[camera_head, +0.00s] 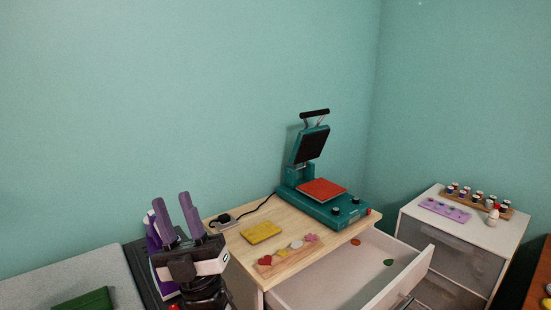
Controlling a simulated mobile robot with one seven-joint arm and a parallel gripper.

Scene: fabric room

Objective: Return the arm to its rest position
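My gripper (172,199) is at the lower left, with its two purple fingers pointing up and apart. Nothing shows between the fingers, so it is open and empty. Its dark wrist runs down out of the bottom of the picture. It appears in front of the left side of a wooden-topped cabinet (290,228). A purple and white object (152,240), partly hidden behind the gripper, stands close to it at the left.
A teal heat press (325,205), raised open, stands on the cabinet beside a yellow cloth (260,232) and a board with small shapes (266,268). The cabinet's drawer (335,282) is pulled out. A white drawer unit (462,240) stands right; a grey board (60,285) lies left.

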